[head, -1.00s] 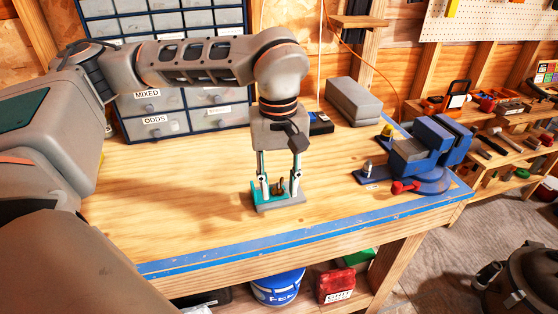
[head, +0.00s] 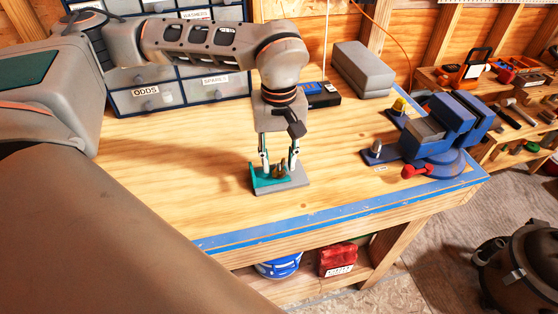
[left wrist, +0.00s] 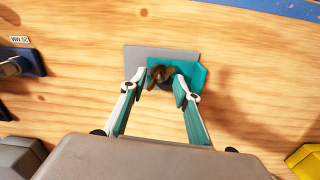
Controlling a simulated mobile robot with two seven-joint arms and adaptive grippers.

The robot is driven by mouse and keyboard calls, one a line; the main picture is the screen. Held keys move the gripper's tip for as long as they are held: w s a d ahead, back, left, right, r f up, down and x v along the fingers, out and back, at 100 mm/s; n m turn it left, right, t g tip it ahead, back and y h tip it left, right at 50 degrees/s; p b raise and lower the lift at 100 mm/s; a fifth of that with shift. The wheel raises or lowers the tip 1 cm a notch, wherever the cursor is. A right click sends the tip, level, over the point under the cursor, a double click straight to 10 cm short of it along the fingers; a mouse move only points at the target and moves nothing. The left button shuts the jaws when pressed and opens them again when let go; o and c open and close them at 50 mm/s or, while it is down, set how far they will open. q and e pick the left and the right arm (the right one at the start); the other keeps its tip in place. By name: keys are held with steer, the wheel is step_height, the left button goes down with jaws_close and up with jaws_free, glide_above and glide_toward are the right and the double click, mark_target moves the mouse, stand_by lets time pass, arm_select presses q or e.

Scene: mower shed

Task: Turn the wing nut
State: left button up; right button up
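A small brass-brown wing nut (head: 279,173) stands at a teal bracket (head: 260,178) on a grey plate (head: 296,187) on the workbench. My left gripper (head: 278,168) points down over it, with one finger on each side. In the left wrist view the wing nut (left wrist: 160,73) lies between the tips of my left gripper (left wrist: 157,83), with gaps visible beside it, so the fingers look open. The teal bracket (left wrist: 190,72) and the grey plate (left wrist: 140,56) show there too. Whether a fingertip touches the bracket I cannot tell. My right gripper is out of view.
A blue vise (head: 440,135) with a red-knobbed handle stands on the bench to the right. A grey block (head: 363,70) and a drawer cabinet (head: 180,92) stand behind. The bench's blue front edge (head: 330,217) is nearby. Bare wood lies around the plate.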

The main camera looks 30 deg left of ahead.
arm_select(q)
steer(key=shift+f, duration=0.6)
jaws_close()
